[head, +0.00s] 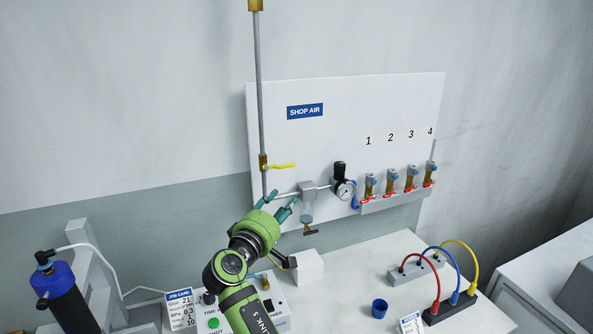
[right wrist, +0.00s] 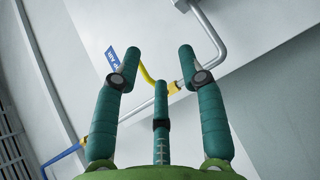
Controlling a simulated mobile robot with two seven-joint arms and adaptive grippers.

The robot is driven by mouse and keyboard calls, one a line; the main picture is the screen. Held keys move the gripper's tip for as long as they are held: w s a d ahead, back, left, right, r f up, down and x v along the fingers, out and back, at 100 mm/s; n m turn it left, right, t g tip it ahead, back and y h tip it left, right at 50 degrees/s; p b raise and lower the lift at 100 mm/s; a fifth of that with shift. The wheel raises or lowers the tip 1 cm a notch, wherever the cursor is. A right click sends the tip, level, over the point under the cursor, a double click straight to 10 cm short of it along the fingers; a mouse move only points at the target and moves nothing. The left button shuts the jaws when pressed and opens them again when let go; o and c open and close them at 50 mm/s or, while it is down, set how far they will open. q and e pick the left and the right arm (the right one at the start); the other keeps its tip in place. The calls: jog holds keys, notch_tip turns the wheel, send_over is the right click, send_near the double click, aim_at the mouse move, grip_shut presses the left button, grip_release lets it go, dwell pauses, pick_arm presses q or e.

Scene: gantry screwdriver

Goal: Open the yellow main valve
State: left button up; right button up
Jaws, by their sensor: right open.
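The yellow main valve has a brass body (head: 263,162) on the vertical grey pipe at the left edge of the white panel. Its yellow lever (head: 284,166) points right, across the pipe. My right gripper (head: 279,201), with teal fingers, is open and empty just below the valve, in front of the pipe's lower end. In the right wrist view my right gripper (right wrist: 158,66) has its fingers spread. There the yellow lever (right wrist: 147,76) shows beyond and between the fingers, apart from them as far as I can tell. My left gripper is not in view.
A regulator with a gauge (head: 343,188) and a row of outlets (head: 390,187) with red handles sit right of the valve. A white box (head: 308,266), a blue cup (head: 379,308) and a power strip (head: 449,306) stand on the bench below. The space before the panel's upper part is clear.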

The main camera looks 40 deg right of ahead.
aim_at(279, 166)
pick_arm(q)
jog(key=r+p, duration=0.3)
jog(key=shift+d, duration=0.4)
pick_arm(e)
jog(key=w+d+r+h, duration=0.1)
jog(key=w+d+r, duration=0.4)
jog(key=r, duration=0.1)
jog(key=shift+d+n, duration=0.3)
jog(key=shift+d, duration=0.1)
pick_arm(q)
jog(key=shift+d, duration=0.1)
pick_arm(e)
jog(key=shift+r, duration=0.1)
